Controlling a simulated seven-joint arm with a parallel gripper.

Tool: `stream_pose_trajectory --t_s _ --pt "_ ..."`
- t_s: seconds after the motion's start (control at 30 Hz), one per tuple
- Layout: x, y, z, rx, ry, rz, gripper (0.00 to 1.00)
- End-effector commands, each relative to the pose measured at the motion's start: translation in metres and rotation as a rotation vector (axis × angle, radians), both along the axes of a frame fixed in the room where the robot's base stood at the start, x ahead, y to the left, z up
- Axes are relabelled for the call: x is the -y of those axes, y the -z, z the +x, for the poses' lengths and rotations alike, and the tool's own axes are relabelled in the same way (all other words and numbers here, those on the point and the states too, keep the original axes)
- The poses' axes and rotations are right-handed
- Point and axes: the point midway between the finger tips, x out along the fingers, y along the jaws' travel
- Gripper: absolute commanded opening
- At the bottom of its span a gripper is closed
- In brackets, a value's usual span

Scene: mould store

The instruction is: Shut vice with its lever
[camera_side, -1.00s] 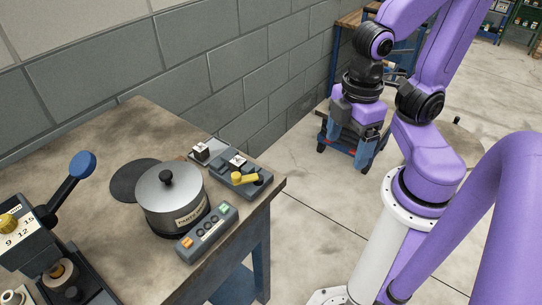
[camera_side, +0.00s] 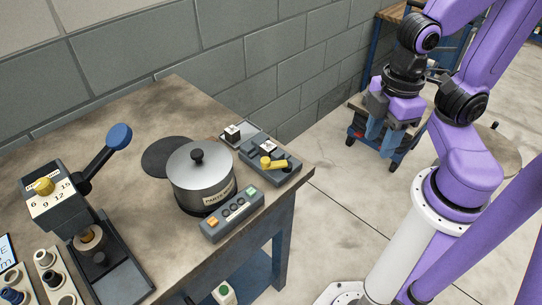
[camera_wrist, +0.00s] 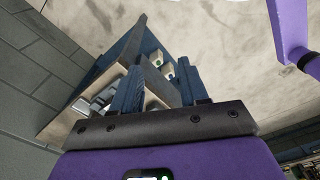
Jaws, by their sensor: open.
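The small dark grey vice (camera_side: 284,174) sits near the right corner of the workbench in the side view. Its yellow lever (camera_side: 274,163) lies roughly level across its top. A small pale block with a dark mark (camera_side: 268,147) sits at the vice's far side; whether the jaws touch it is too small to tell. My gripper (camera_side: 382,138) is open and empty, hanging over the floor, clear of the bench and well right of the vice. In the wrist view its blue fingers (camera_wrist: 157,75) stand apart, with part of the bench beyond; the lever cannot be made out there.
A lidded pot (camera_side: 200,182) and a button box (camera_side: 232,213) stand left of and in front of the vice. Another marked block (camera_side: 232,134) rests on a plate (camera_side: 243,130) behind it. A blue-knobbed press (camera_side: 62,205) stands far left. A cart (camera_side: 398,150) stands behind my gripper.

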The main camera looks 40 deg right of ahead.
Motion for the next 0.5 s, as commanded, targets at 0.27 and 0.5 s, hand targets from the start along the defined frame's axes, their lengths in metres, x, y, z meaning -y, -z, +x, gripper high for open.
stream_pose_trajectory --t_s 0.27,0.5 --pt "-0.023 -0.009 0.035 -0.045 0.208 -0.022 0.00" --pt "-0.049 -0.016 0.085 -0.110 0.486 -0.049 0.00"
